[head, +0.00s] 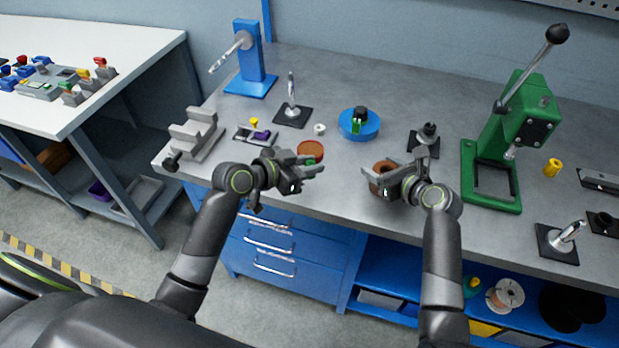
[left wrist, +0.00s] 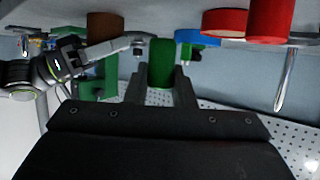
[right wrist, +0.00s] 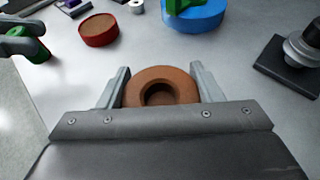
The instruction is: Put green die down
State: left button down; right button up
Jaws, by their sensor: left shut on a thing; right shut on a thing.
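My left gripper (head: 314,166) is shut on a green cylindrical die, seen between its fingers in the left wrist view (left wrist: 161,62). The die (head: 309,160) is mostly hidden by the fingers in the head view. It is near the bench's front edge, in front of a red disc with a brown top (head: 310,150). In the right wrist view the die (right wrist: 32,48) shows at the upper left. My right gripper (head: 388,184) is shut on a copper-brown ring (right wrist: 162,87) with a hole in its middle. I cannot tell whether the die touches the bench.
A blue round base (head: 358,125) with a green and black piece on it stands behind. A small white ring (head: 320,129) lies left of it. A black-based post (head: 425,140) and a green lever press (head: 495,150) stand to the right. A grey stepped block (head: 193,134) stands left.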

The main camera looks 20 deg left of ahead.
pick_arm(q)
jog(key=shift+f, duration=2.2)
jog(key=shift+f, duration=0.15)
jog(key=c, duration=1.2)
grip_release()
jog(key=shift+c, duration=0.2)
jog(key=v, duration=1.2)
jog(key=shift+r, duration=0.2)
